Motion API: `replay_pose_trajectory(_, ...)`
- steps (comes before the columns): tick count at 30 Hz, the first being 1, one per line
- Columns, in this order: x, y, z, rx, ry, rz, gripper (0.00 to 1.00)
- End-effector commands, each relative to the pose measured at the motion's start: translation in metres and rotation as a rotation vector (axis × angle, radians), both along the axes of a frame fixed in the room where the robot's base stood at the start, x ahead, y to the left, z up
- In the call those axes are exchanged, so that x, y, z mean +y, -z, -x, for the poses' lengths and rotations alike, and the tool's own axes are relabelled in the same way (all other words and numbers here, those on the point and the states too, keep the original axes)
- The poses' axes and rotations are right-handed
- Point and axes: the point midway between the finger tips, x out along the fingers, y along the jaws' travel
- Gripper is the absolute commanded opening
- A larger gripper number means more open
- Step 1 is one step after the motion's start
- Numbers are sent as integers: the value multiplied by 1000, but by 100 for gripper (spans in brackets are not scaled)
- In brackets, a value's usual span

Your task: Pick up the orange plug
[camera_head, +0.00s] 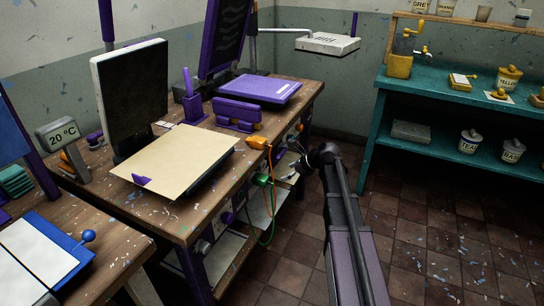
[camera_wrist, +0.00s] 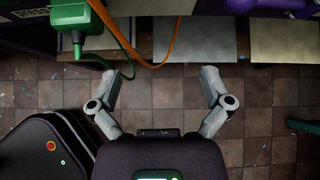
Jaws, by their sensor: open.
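The orange plug (camera_head: 259,143) sits at the right edge of the wooden bench in the head view, with its orange cord hanging down. In the wrist view only the orange cord (camera_wrist: 172,42) shows, looping at the top; the plug itself is out of that view. My gripper (camera_head: 297,167) is beside the bench edge, to the right of and a little below the plug in the head view. In the wrist view my gripper (camera_wrist: 167,72) has its two fingers spread wide, with nothing between them but floor behind.
A green plug (camera_head: 262,180) with a green cord hangs just below the orange one; it also shows in the wrist view (camera_wrist: 75,22). The wooden bench (camera_head: 185,229) carries a cream board (camera_head: 175,160) and purple items. A teal bench (camera_head: 455,93) stands at right.

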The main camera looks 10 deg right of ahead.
Motion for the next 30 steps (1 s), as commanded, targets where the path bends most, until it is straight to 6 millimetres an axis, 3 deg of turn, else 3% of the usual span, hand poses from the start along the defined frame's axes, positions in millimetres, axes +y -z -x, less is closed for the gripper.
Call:
replay_pose_trajectory(5, 10, 7, 18, -41, -102, 90, 99)
replay_pose_trajectory(11, 26, 20, 53, -126, -334, 275, 99)
replay_pose_trajectory(18, 42, 38, 106, -239, -720, 522, 99)
replay_pose_trajectory(30, 51, 57, 193, -381, -1428, 819, 99)
